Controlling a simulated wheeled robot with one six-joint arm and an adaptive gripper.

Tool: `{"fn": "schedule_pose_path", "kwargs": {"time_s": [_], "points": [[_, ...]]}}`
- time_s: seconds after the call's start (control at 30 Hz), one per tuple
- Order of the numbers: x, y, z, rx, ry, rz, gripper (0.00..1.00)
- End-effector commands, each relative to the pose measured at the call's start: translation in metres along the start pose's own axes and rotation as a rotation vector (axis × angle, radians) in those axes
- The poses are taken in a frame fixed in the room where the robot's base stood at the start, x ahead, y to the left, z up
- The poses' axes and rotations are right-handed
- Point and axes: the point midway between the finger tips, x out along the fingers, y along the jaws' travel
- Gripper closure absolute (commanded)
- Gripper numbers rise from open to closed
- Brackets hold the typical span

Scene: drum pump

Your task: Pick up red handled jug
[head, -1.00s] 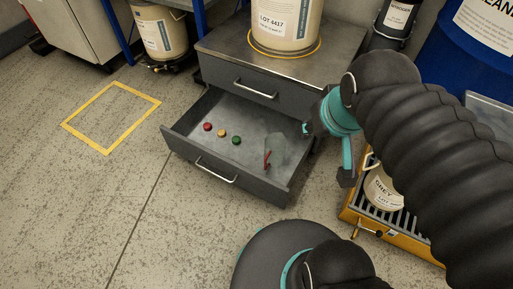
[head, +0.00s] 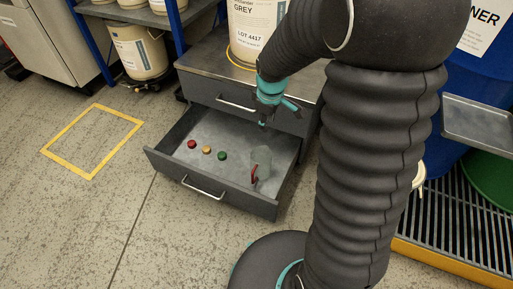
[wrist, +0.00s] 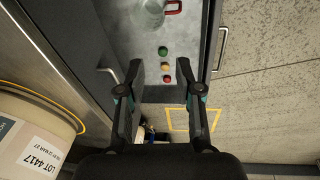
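The red handled jug (head: 263,160) is a clear, see-through vessel with a red handle. It is in the right part of the open drawer (head: 168,163). In the wrist view the jug (wrist: 148,13) is at the top edge, partly cut off, with its red handle to the right. My gripper (head: 278,113) is above the back of the drawer, apart from the jug. In the wrist view my gripper (wrist: 160,68) has its two fingers wide apart with nothing between them.
Red (head: 192,144), yellow (head: 207,150) and green (head: 222,156) caps lie in the drawer, left of the jug. A large pail (head: 252,40) stands on the cabinet top behind. The drawer walls surround the jug. The floor in front is clear, with a yellow taped square (head: 62,166) at left.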

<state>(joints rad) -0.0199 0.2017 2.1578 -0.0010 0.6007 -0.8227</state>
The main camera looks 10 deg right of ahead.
Motion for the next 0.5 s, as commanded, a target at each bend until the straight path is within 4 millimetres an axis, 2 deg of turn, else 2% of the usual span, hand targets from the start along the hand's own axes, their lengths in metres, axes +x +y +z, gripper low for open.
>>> {"fn": "schedule_pose_path", "kwargs": {"time_s": [0.03, 0.3, 0.5], "points": [[0.022, 0.003, -0.003, -0.042, -0.016, -0.018, 0.65], [0.129, 0.011, -0.013, -0.281, -0.064, -0.093, 0.65], [0.193, 0.007, -0.011, -0.419, -0.082, -0.139, 0.65]]}}
